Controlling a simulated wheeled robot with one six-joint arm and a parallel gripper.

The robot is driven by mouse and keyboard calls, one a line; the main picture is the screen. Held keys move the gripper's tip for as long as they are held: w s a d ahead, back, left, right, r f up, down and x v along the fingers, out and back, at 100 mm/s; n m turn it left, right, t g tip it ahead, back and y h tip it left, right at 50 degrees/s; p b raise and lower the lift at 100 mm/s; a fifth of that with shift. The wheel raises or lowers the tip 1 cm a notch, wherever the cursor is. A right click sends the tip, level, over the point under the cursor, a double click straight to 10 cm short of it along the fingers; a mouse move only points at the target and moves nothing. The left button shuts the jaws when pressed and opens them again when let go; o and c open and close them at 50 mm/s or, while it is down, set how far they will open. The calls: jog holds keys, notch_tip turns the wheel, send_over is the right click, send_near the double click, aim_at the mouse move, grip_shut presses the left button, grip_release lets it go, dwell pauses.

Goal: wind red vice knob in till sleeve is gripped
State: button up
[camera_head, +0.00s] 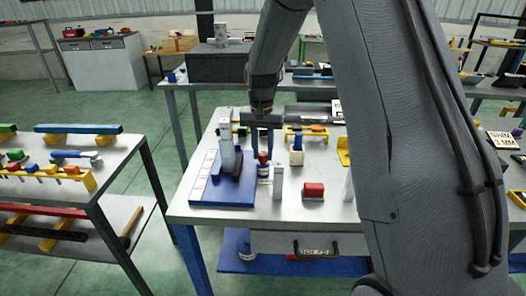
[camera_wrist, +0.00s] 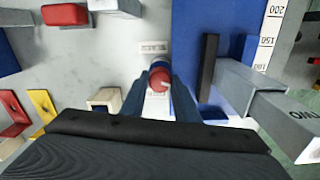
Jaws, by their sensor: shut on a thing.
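My gripper (camera_head: 263,143) points down at the bench, its blue fingers on either side of a round red knob (camera_head: 263,157). In the wrist view the fingertips (camera_wrist: 160,88) close around the red knob (camera_wrist: 160,80); a white and blue body shows below it. The wrist view shows the blue base (camera_wrist: 187,35), the dark block (camera_wrist: 208,66) and the grey block (camera_wrist: 248,82) to the right. I cannot make out the sleeve for certain.
A wooden block with a blue top (camera_head: 297,152) and a yellow bracket (camera_head: 343,150) are farther right. A white scale strip (camera_head: 202,175) edges the blue base.

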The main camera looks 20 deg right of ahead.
aim_at(263, 153)
jog(key=m, duration=0.3)
jog(key=shift+r+m, duration=0.1)
jog(key=shift+m, duration=2)
jog(key=o, duration=1.1)
notch_tip(263, 153, up, 8)
jog(key=shift+f+b, duration=0.1)
jog(key=shift+b, duration=1.05)
jog(key=shift+d, duration=0.1)
